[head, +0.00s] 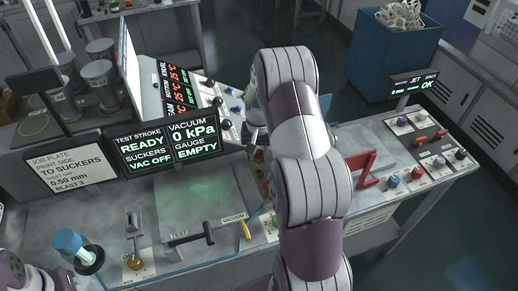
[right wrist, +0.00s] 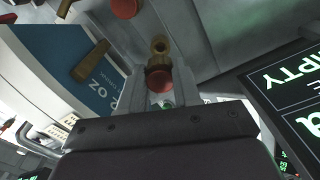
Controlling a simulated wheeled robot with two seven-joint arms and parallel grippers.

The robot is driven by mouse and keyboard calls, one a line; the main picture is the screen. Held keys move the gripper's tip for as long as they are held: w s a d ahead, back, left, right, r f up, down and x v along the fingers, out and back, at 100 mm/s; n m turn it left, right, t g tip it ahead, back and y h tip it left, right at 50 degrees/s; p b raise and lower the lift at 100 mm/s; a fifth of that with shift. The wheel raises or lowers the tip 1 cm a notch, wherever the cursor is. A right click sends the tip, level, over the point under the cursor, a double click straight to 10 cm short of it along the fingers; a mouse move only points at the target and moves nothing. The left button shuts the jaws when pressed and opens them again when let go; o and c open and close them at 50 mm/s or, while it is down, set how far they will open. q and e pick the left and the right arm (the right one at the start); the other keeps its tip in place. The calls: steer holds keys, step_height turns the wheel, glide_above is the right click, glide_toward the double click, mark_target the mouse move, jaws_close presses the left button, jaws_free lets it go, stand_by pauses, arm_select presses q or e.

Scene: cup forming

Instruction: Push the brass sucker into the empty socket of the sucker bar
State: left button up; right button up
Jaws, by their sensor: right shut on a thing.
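My right gripper (right wrist: 160,88) is shut on the brass sucker. The sucker's brass stem (right wrist: 158,46) and red end (right wrist: 159,80) show between the fingers in the right wrist view. In the head view my right arm comes down the middle and hides most of the gripper (head: 257,136). Small brass and red parts (head: 260,158) show just below it. The right wrist view also shows another brass piece (right wrist: 90,62) and a red round end (right wrist: 124,8). I cannot make out the sucker bar or its empty socket clearly. Only part of my left arm shows at the lower left.
A display (head: 163,143) reads suckers VAC OFF, gauge EMPTY. A sign board (head: 70,170) stands left of it. A black-handled lever (head: 192,235) is on the bench front. A red bracket (head: 361,169) and several knobs are at the right.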

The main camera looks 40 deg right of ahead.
mark_target(259, 164)
steer(key=shift+s+f, duration=0.2)
steer(key=shift+f, duration=0.5)
steer(key=shift+f+b, duration=0.2)
steer(key=shift+b, duration=0.15)
steer(key=shift+w+f, duration=0.2)
steer(key=shift+w, duration=0.15)
arm_select(q)
steer(key=shift+w+f, duration=0.15)
steer(key=shift+f, duration=0.5)
steer(key=shift+s, duration=0.2)
arm_select(e)
steer(key=shift+s+r, duration=0.1)
steer(key=shift+s, duration=0.15)
arm_select(q)
steer(key=shift+w, duration=0.15)
arm_select(e)
steer(key=shift+w, duration=0.25)
arm_select(q)
steer(key=shift+r+p, duration=0.3)
arm_select(e)
steer(key=shift+s, duration=0.15)
